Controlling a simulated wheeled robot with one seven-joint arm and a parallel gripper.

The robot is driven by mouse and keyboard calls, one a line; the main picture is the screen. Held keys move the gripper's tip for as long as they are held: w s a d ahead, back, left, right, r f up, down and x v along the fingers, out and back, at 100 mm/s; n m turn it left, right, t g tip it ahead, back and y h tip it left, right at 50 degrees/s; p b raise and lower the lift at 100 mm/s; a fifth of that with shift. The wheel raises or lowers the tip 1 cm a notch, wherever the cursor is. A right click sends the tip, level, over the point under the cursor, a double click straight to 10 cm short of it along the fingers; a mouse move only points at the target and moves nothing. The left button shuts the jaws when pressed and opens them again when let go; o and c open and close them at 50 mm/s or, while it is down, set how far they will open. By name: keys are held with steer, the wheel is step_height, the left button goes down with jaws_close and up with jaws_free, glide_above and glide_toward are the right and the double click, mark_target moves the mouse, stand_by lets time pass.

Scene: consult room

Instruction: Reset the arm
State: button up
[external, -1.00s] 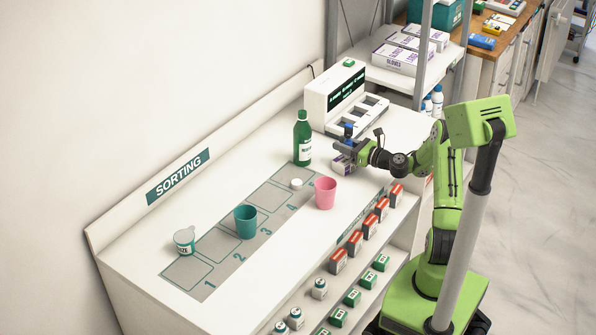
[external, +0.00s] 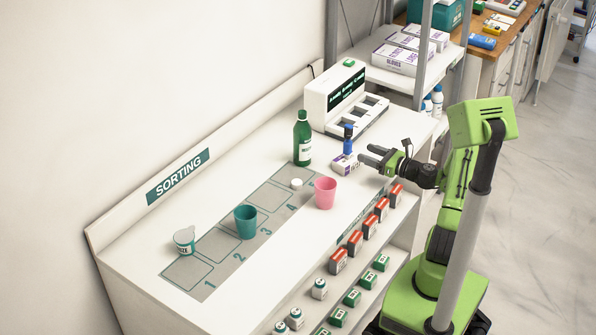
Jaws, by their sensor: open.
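My gripper (external: 369,155) is open and empty above the right part of the white sorting table. It points left, and my green arm reaches in from the right. A small white box (external: 344,164) with dark print lies on the table just left of the fingertips, apart from them. A small blue-topped dark item (external: 348,139) stands upright at the box's far side; I cannot tell whether it rests on the box or behind it.
A green bottle (external: 303,138), a pink cup (external: 325,193), a teal cup (external: 245,222), a white lidded tub (external: 184,241) and a white cap (external: 297,184) stand on the table (external: 130,264). A white device (external: 334,90) is at the back. Red-and-white boxes (external: 355,243) line the front shelf.

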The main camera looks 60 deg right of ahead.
steer(key=shift+s, duration=1)
steer(key=s+a+r+n+g+y+p, duration=0.1)
steer(key=a+r+n+g+y+p, duration=0.15)
steer(key=a+n, duration=0.55)
steer(key=a+r+n+g+y+p, duration=0.1)
steer(key=a+n+g+y, duration=0.1)
steer(key=a+n+g, duration=0.4)
steer(key=s+a+r+n+g+y+p, duration=0.1)
steer(key=a+n+g+y+p, duration=0.1)
steer(key=a+n, duration=0.7)
steer(key=s+r+n+g+h+p, duration=0.1)
steer(key=s+r+n+h+p, duration=0.1)
steer(key=s+r+n, duration=0.4)
steer(key=s+a+r+n+g+h+p, duration=0.1)
steer(key=s+r+n+h+p, duration=0.2)
steer(key=s+r+n, duration=0.4)
steer(key=s+h, duration=0.1)
steer(key=s, duration=0.3)
steer(key=shift+s+p, duration=0.2)
steer(key=shift+p, duration=0.15)
